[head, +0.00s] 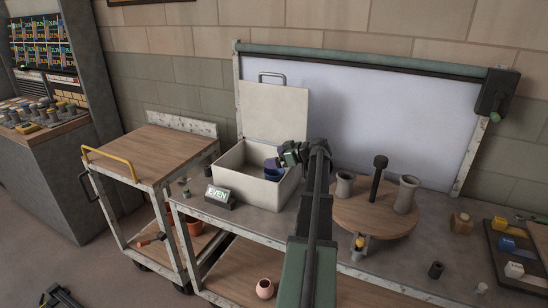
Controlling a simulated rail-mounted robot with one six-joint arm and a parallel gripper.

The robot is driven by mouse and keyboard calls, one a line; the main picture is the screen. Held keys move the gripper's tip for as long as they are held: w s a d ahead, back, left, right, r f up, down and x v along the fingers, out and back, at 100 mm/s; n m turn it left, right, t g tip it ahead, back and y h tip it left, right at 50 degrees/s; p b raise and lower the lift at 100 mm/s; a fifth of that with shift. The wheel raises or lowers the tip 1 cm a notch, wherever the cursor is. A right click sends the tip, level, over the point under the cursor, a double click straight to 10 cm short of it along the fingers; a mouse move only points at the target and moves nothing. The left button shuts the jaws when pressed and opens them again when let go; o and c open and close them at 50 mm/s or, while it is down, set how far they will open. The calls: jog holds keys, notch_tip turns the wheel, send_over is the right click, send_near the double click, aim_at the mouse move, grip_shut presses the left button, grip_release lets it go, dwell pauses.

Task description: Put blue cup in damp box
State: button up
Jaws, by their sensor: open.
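The damp box (231,181) is a cream open-topped box on the grey bench, with its lid (273,112) standing raised at the back. The blue cup (272,173) is inside the box, toward its right side, below my gripper. My gripper (281,161) is over the right part of the box opening, close to the cup's rim. It is open. The gripper and the box wall hide part of the cup, and I cannot tell whether the fingers touch it.
A small sign reading "EVEN" (219,197) stands in front of the box. A round wooden board (372,222) with grey cylinders is to the right. A wooden-topped cart (150,153) is to the left. A tray of coloured blocks (496,240) lies at the far right.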

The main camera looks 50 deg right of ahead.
jog(key=p+v, duration=0.3)
jog(key=v, duration=0.8)
jog(key=shift+f, duration=0.1)
